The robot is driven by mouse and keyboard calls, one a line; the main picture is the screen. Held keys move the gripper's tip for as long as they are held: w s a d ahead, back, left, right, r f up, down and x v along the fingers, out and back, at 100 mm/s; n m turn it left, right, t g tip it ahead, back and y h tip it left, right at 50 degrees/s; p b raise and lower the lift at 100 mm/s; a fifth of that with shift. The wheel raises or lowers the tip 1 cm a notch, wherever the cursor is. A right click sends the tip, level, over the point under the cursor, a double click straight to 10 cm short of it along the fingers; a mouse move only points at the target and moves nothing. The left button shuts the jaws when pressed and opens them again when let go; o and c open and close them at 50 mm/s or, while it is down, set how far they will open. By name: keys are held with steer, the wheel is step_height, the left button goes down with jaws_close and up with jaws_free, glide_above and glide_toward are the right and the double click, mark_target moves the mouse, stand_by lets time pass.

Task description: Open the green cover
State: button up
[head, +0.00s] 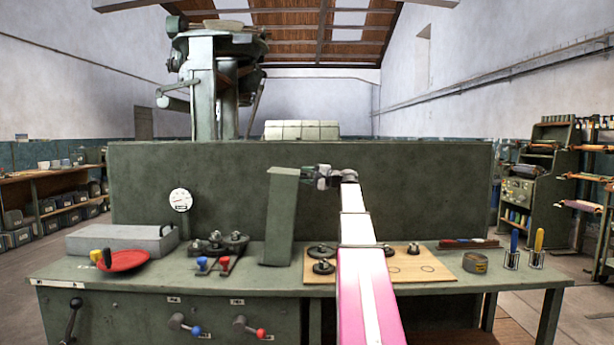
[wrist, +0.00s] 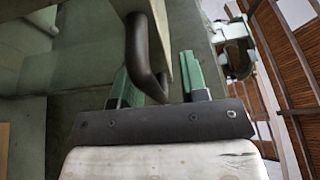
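The green cover (head: 280,220) is a tall, flat-sided green piece standing nearly upright on the bench, left of my arm. My gripper (head: 322,177) is at its upper right side in the head view. In the wrist view, a dark curved handle (wrist: 147,55) runs down between the two green fingers of my gripper (wrist: 160,80). The fingers are apart. The handle lies closer to the left finger, with a gap to the right one; I cannot tell whether it touches the left finger. A pale green panel edge (wrist: 187,40) shows beside the handle.
A tall green back panel (head: 400,190) stands behind.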

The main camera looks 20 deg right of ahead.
steer(key=r+v, duration=0.1)
steer(key=v, duration=0.9)
steer(key=shift+s+d+f, duration=0.25)
steer(key=shift+d+f, duration=0.05)
steer(key=shift+f, duration=0.2)
